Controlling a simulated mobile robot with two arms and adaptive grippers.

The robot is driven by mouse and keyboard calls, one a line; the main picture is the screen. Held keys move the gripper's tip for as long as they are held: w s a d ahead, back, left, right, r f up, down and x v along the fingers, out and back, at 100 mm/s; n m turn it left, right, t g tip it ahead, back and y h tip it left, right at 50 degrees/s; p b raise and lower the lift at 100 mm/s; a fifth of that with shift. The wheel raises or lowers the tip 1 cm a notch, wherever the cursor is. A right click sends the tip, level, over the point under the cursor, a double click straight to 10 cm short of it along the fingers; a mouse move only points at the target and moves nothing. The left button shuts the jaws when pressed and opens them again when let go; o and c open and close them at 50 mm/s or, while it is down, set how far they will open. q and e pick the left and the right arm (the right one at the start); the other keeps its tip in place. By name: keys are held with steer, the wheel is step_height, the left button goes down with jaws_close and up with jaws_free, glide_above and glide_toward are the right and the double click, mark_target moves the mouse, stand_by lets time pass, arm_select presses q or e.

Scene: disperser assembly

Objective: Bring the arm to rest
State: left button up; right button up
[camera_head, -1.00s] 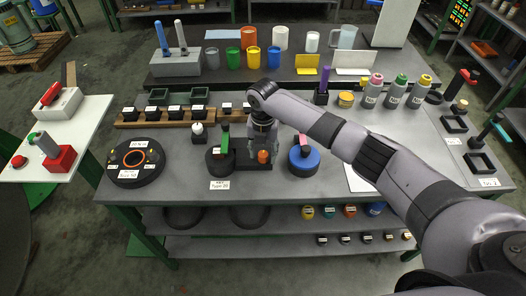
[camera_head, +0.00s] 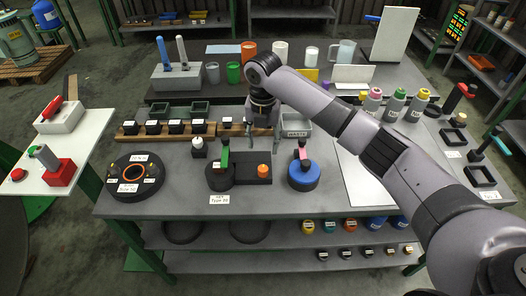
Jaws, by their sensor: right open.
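My right arm reaches in from the lower right across the table (camera_head: 330,205). My right gripper (camera_head: 263,130) points down near the middle of the table, behind the black fixture (camera_head: 250,183) that holds a small orange piece (camera_head: 264,170). The gripper is open, and I see nothing held between its fingers. It is apart from the orange piece. My left gripper is not in view.
A black round base with an orange ring (camera_head: 137,179) is at left, and a blue round base (camera_head: 303,176) is right of the fixture. A grey labelled tray (camera_head: 297,127) lies beside the gripper. Cups and bottles stand behind. The front table edge is clear.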

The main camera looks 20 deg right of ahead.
steer(key=shift+r, duration=0.4)
